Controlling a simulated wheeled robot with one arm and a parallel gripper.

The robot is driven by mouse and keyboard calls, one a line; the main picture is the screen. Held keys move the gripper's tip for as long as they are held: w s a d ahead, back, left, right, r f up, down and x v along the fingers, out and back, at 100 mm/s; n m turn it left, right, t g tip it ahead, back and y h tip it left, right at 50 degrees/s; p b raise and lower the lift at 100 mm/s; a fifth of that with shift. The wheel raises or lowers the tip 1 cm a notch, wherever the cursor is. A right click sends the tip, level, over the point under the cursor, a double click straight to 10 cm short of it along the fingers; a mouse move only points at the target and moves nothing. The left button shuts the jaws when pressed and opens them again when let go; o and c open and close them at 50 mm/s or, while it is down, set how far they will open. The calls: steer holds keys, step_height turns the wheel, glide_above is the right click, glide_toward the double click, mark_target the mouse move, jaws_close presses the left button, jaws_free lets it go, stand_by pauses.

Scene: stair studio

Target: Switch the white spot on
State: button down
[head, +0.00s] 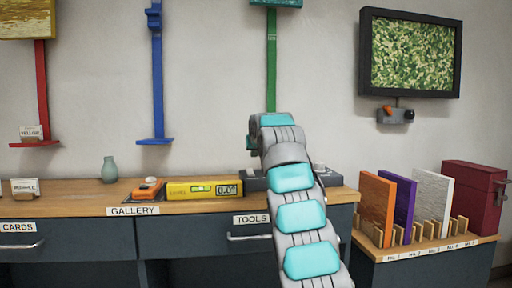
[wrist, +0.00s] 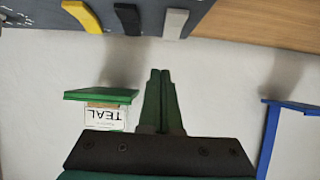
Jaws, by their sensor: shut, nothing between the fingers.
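In the wrist view, which is upside down, a dark panel (wrist: 60,12) crosses the top left. On it stand a yellow lever (wrist: 80,16), a black lever (wrist: 127,19) and a pale grey-white lever (wrist: 176,24). I cannot read any label that marks the white spot's control. My gripper (wrist: 160,72) is shut and empty, apart from the levers. In the head view a dark low box (head: 252,181) on the bench is partly hidden behind my arm, with a whitish knob (head: 319,167) at its right. The head view does not show my fingertips clearly.
A TEAL card (wrist: 105,115) on a green ledge (wrist: 100,95) is beside my gripper, with a blue ledge (wrist: 292,105) opposite. The bench holds a yellow level (head: 205,189), an orange tool (head: 148,190) and a vase (head: 109,170). Colored panels (head: 378,205) stand at right.

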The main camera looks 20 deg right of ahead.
mark_target(250, 172)
steer(key=w+f, duration=0.1)
steer(key=w+f+b, duration=0.1)
steer(key=f, duration=0.1)
steer(key=shift+d, duration=0.35)
steer(key=shift+w+f, duration=0.2)
steer(key=shift+f, duration=0.45)
steer(key=shift+w+r, duration=0.1)
steer(key=p, duration=0.3)
steer(key=shift+w+r+g, duration=0.15)
steer(key=shift+g, duration=0.25)
steer(key=shift+d+f, duration=0.1)
steer(key=shift+f, duration=0.45)
steer(key=shift+f+b, duration=0.1)
steer(key=shift+b, duration=0.3)
